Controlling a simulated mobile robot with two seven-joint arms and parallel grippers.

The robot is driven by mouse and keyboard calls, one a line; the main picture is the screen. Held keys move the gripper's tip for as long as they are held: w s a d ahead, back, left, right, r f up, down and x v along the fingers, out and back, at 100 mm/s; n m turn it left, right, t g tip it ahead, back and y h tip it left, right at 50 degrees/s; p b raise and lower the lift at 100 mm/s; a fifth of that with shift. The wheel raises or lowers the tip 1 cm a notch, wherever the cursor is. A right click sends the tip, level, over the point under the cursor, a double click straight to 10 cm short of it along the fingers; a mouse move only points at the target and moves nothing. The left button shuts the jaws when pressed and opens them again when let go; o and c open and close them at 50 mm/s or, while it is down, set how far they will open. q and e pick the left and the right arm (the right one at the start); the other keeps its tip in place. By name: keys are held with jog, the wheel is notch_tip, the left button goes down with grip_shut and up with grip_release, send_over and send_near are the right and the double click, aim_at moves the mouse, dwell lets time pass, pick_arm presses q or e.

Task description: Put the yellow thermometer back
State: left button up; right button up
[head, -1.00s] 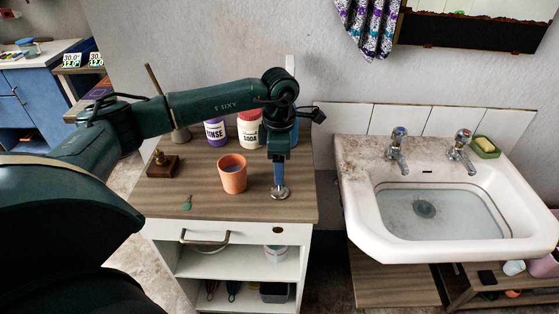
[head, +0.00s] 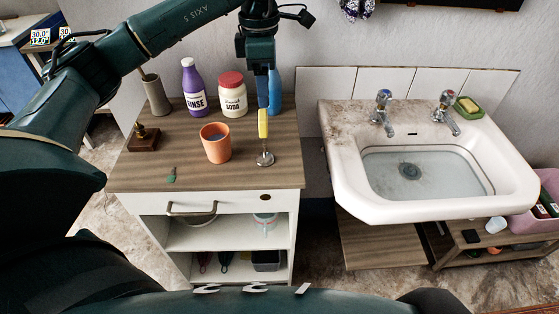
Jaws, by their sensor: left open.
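The yellow thermometer (head: 263,124) stands upright on the counter, its thin stem running down to a small round metal base (head: 265,159). Whether the stem only touches the base or sits in it is too small to tell. My left gripper (head: 263,101) points straight down right above the thermometer's yellow top. Its blue fingers are open, and their tips are at or just above the top; the exact gap cannot be told. My right gripper does not show.
An orange cup (head: 216,145) stands left of the thermometer. Behind are a purple rinse bottle (head: 194,86), a soda jar (head: 232,95) and a blue bottle (head: 274,92). A brass-and-wood piece (head: 144,138) is at left. The white sink (head: 340,180) is at right.

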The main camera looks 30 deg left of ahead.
pick_arm(q)
jog(key=s+d+f+g+h, duration=0.15)
jog(key=d+f+h, duration=0.25)
jog(key=d, duration=0.4)
jog(key=s+d+f+g+h, duration=0.1)
jog(key=s+d+f+h, duration=0.25)
jog(key=d, duration=0.45)
jog(key=s+d+r+n+t+h, duration=0.2)
jog(key=d+n+h, duration=0.3)
jog(key=d+h, duration=0.15)
jog(key=s+d+r+n+t+h, duration=0.2)
jog(key=s+d+n+h, duration=0.15)
jog(key=d+h, duration=0.3)
jog(key=w+a+f+n+t+y, duration=0.1)
jog(key=a+f+n+t+y, duration=0.45)
jog(key=n, duration=0.75)
jog(key=w+a+f+n+t+y, duration=0.15)
jog(key=f+n+t+y, duration=0.4)
jog(key=n+t, duration=0.6)
jog(key=s+a+f+n+g+y, duration=0.2)
jog(key=s+f+n+g+y, duration=0.1)
jog(key=s+f+n, duration=0.2)
jog(key=s+a+f+n+g+y, duration=0.3)
jog(key=s+f+n, duration=0.3)
jog(key=f, duration=0.3)
jog(key=shift+a+n+g, duration=0.3)
jog(key=shift+a+g, duration=0.05)
jog(key=shift+g, duration=0.4)
jog(key=shift+r, duration=0.1)
